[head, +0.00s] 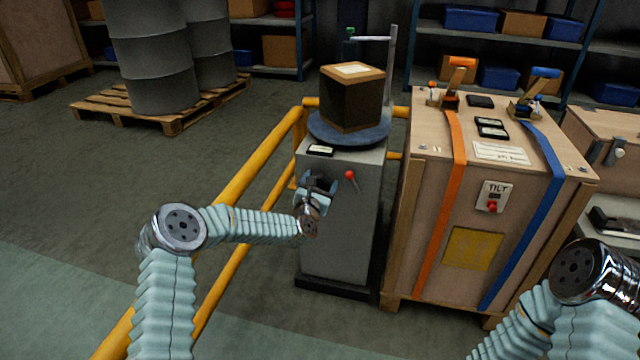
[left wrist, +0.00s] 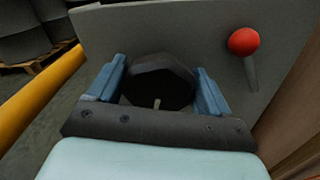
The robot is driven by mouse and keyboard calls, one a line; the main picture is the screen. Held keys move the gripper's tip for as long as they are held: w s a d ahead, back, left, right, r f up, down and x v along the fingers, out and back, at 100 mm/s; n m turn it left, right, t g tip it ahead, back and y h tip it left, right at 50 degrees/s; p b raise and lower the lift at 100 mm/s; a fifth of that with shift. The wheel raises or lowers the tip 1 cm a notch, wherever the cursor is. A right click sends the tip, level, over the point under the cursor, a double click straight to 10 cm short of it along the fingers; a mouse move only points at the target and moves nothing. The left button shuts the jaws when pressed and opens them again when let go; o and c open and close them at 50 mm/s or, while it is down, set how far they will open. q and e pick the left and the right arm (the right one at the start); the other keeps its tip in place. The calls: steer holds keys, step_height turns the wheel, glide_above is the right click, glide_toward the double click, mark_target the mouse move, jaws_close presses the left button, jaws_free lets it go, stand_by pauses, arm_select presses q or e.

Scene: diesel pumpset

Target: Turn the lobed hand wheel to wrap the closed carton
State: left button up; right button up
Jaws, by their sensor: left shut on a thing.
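The closed carton (head: 351,97) stands on a round blue-grey turntable (head: 322,130) on top of a grey cabinet (head: 341,225). Its sides look dark and its top carries a pale label. My left gripper (head: 319,184) is at the cabinet's front face, shut on the black lobed hand wheel (left wrist: 160,82). In the left wrist view the blue fingers (left wrist: 158,90) lie on either side of the wheel. Much of the wheel is hidden by the gripper in the head view. My right arm shows at the lower right, but its gripper is out of view.
A red-knobbed lever (head: 350,175) sits right of the wheel; it also shows in the left wrist view (left wrist: 243,42). A yellow rail (head: 262,160) runs left of the cabinet. A strapped wooden crate (head: 470,220) stands close on the right. A post with an arm (head: 391,65) rises behind the carton.

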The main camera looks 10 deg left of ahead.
arm_select(q)
steer(key=shift+f+m+b, duration=0.2)
steer(key=shift+m+b, duration=0.2)
steer(key=shift+b, duration=0.35)
steer(key=m+b, duration=0.2)
steer(key=b, duration=0.1)
steer(key=shift+d+f, duration=0.1)
steer(key=shift+f, duration=0.05)
steer(key=m+b, duration=0.5)
steer(key=b, duration=0.1)
steer(key=shift+d+b, duration=0.15)
steer(key=shift+b, duration=0.2)
steer(key=m+b, duration=0.2)
steer(key=shift+m, duration=0.4)
steer(key=shift+d+m+b, duration=0.1)
steer(key=shift+m+b, duration=0.65)
steer(key=shift+m, duration=0.35)
steer(key=o, duration=0.9)
steer(key=shift+o, duration=0.2)
